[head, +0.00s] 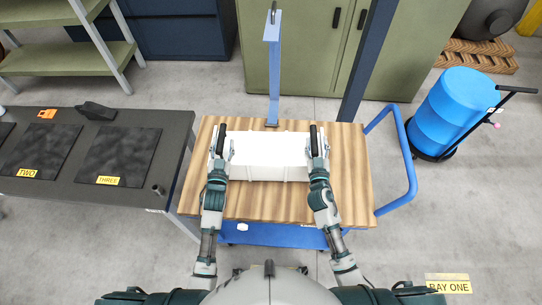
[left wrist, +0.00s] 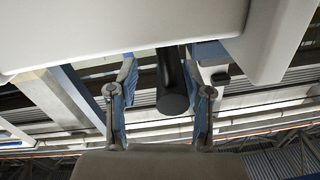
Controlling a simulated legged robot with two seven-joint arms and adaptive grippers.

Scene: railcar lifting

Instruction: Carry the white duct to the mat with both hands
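The white duct (head: 268,157) lies across the wooden top of a cart in the head view, with a black upright handle at each end. My left gripper (head: 221,150) is at the left handle (head: 221,136). In the left wrist view its two blue-padded fingers (left wrist: 163,100) stand open on either side of the black handle (left wrist: 172,95), with gaps visible. My right gripper (head: 318,152) is at the right handle (head: 313,136); its finger opening is too small to tell. Two dark mats, by labels TWO (head: 40,150) and THREE (head: 122,152), lie on the grey table at left.
The wooden cart top (head: 350,185) has bare room at right; a blue post (head: 274,75) rises behind the duct. A blue rail (head: 408,165) is on the cart's right. A blue drum (head: 455,110) stands further right. The grey table (head: 165,190) is close by the cart's left side.

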